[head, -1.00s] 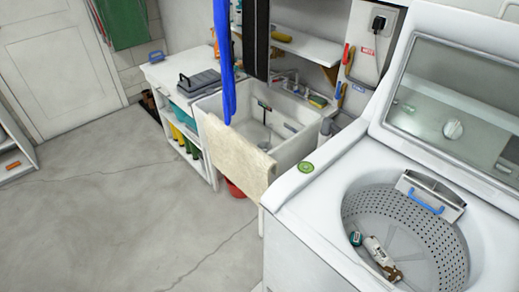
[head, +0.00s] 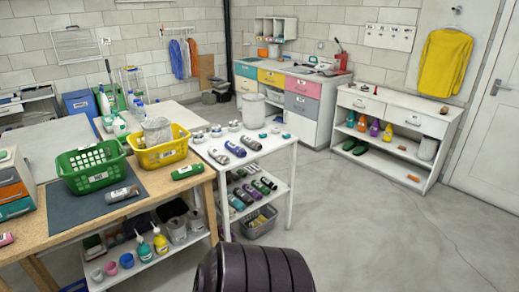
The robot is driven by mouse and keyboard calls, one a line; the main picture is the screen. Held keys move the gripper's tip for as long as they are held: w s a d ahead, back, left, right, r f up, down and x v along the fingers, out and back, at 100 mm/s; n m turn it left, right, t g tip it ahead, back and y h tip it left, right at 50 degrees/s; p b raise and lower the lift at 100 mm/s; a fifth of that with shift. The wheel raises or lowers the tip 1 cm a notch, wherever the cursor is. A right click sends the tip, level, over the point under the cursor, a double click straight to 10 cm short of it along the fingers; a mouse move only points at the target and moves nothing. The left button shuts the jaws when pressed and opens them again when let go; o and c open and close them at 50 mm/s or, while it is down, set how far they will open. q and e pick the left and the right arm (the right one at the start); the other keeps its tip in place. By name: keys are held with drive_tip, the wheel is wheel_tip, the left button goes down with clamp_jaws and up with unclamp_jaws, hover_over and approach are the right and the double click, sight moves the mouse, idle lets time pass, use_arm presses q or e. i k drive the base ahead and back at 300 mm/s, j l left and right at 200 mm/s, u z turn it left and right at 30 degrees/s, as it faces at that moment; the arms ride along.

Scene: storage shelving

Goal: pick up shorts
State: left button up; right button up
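I cannot make out any shorts for certain in the head view. Garments in blue and orange (head: 190,57) hang from a rail on the back wall, too small to tell their kind. A yellow garment (head: 445,62) hangs on the wall at the right and looks like a long-sleeved top. Neither of my grippers is in view. Only a dark ribbed part, likely of my own arm, shows at the bottom middle.
A wooden-topped table (head: 60,226) with a green basket (head: 91,167) and a yellow basket (head: 158,148) stands at the left. A white table (head: 262,150) holds several bottles. A white shelf unit (head: 385,105) stands at the back right. Grey floor (head: 400,235) is clear at the right.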

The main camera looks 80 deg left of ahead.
sight(111, 197)
drive_tip(key=u, duration=3.75)
drive_tip(key=i, duration=0.1)
drive_tip(key=l+u, duration=0.05)
